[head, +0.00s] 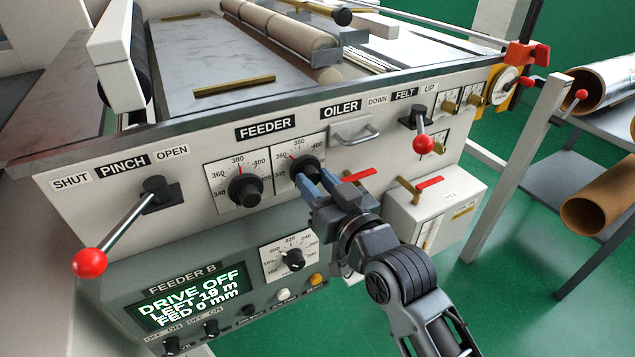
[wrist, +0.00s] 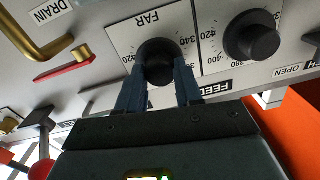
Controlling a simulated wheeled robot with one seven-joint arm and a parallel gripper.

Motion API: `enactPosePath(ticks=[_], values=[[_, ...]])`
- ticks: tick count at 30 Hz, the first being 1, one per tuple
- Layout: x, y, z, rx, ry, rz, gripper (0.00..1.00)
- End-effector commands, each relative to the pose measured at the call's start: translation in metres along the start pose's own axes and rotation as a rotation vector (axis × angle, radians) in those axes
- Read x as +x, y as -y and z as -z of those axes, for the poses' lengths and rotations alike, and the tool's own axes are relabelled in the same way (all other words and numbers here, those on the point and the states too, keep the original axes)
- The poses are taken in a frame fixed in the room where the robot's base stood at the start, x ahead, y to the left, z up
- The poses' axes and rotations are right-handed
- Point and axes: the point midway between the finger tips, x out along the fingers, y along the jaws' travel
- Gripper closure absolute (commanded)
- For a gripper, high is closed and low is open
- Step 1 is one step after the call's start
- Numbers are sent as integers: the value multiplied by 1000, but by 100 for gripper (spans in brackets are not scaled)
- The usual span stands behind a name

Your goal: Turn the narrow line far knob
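The far knob (head: 306,169) is the right one of two black knobs on white dials under the FEEDER label. In the wrist view the far knob (wrist: 160,62) sits on the plate marked FAR, upside down there. My gripper (head: 313,186) is at this knob from the front, and in the wrist view my gripper (wrist: 160,80) has one blue finger on each side of it. The fingers are close to the knob's sides, but I cannot tell whether they press on it. The fingers and knob body hide part of the dial and any pointer line.
The other feeder knob (head: 245,188) is close on the left. A red-ball lever (head: 90,262) sticks out at PINCH and another red-ball lever (head: 423,144) below FELT. A red drain handle (head: 428,182) is right of my gripper. The FEEDER B display (head: 188,297) is below.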

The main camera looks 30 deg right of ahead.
Motion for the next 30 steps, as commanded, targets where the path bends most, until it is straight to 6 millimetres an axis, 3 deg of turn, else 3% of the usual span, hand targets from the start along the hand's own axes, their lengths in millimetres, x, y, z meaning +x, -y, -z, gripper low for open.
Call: enactPosePath(ticks=[9,20,30], values=[[0,0,0,0,0,0,95],[0,0,1,73,-3,0,95],[0,0,2,316,-10,0,95]])
